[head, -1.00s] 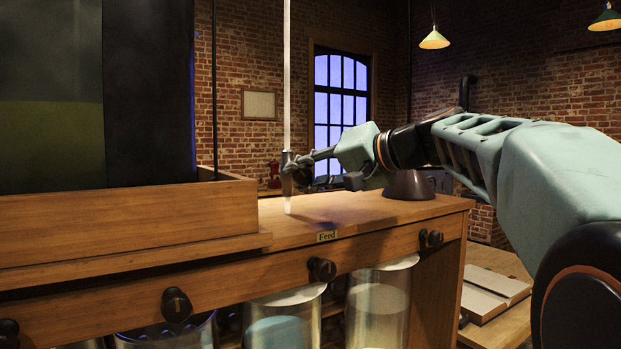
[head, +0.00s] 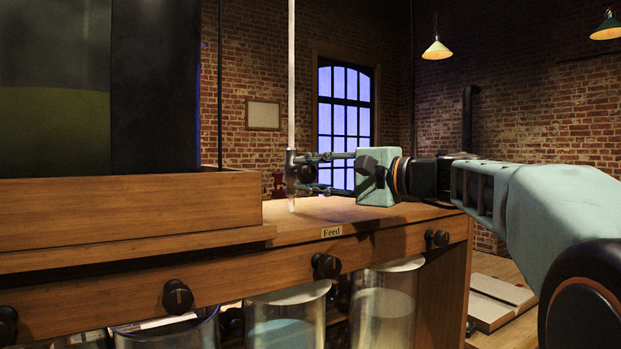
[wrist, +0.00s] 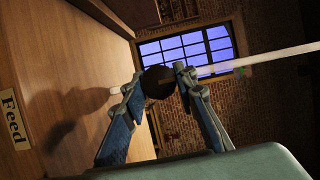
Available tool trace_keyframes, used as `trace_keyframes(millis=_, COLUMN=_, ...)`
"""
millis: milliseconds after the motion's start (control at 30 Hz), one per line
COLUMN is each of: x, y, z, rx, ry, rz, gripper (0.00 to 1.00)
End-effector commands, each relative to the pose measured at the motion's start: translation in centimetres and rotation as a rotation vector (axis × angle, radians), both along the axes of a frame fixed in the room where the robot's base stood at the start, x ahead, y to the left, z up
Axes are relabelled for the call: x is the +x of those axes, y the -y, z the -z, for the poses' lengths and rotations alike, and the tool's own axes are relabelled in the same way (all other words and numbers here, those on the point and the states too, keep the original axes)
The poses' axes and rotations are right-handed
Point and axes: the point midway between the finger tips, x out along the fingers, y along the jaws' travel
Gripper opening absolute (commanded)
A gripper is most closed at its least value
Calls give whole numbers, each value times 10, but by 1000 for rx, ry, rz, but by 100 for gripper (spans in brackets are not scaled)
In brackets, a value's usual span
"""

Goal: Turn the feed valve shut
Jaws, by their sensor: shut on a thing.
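The feed valve (head: 291,166) is a dark fitting on a pale upright tube, above the wooden bench top behind the brass "Feed" label (head: 331,232). In the wrist view its dark round knob (wrist: 157,84) sits between my fingertips, with a lighter mark on its right side. My gripper (head: 297,173) reaches in from the right, one finger above the other, shut on the knob. The fingers partly hide the valve body, and I cannot tell from the mark how far it is turned. The label also shows at the left of the wrist view (wrist: 13,118).
A wooden tray (head: 130,220) with a large dark panel stands close on the left. Several black knobs, one of them here (head: 326,265), line the bench front above glass jars (head: 382,310). The bench top right of the tube is mostly clear.

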Motion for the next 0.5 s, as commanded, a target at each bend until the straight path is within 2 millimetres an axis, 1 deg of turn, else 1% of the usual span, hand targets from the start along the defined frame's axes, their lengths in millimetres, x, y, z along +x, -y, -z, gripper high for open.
trace_keyframes(millis=500, x=0, y=0, z=0, rx=31, ry=-19, rz=1, gripper=2)
